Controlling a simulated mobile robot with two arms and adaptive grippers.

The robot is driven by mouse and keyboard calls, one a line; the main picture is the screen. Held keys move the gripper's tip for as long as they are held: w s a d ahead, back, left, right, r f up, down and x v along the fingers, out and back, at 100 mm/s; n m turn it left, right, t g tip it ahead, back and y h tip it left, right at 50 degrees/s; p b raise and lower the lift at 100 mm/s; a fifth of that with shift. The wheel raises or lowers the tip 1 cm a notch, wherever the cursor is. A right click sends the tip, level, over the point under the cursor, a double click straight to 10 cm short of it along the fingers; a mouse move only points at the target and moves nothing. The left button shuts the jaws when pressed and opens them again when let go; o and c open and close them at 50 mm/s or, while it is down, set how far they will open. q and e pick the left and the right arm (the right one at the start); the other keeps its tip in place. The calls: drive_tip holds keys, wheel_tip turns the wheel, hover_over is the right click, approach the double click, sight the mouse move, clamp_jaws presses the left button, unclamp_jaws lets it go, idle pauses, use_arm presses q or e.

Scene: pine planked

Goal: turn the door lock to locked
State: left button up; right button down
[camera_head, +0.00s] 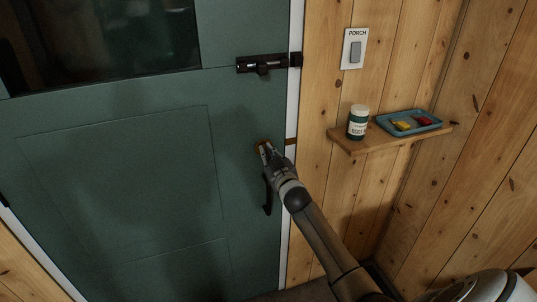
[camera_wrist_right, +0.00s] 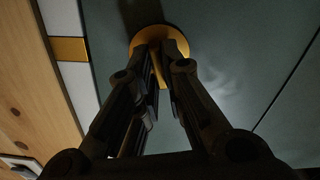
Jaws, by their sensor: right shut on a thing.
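The green door (camera_head: 165,180) stands closed in its white frame in the head view. The brass door lock (camera_wrist_right: 175,42) is a round plate with a thumb turn on the door near its edge. My right gripper (camera_head: 267,152) is at the lock, its fingers on either side of the turn. In the right wrist view the gripper (camera_wrist_right: 158,75) is shut on the turn, which looks roughly upright in that picture. The fingers hide part of the turn. A brass strike plate (camera_wrist_right: 69,49) shows on the frame beside the door edge. My left gripper is not in view.
A dark slide bolt (camera_head: 264,64) sits above the lock, and a dark door handle (camera_head: 267,195) below it, partly behind my arm. To the right are a porch switch (camera_head: 355,49) and a wooden shelf (camera_head: 372,142) with a jar (camera_head: 358,122) and a blue tray (camera_head: 431,124).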

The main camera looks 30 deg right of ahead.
drive_tip(key=shift+a+f+n, duration=0.1)
drive_tip(key=shift+f+n, duration=0.05)
drive_tip(key=shift+n, duration=3.5)
drive_tip(key=shift+a+f+n, duration=0.1)
drive_tip(key=shift+n, duration=3.55)
drive_tip(key=c, duration=1.5)
unclamp_jaws()
drive_tip(key=shift+c, duration=0.2)
drive_tip(key=v, duration=1.2)
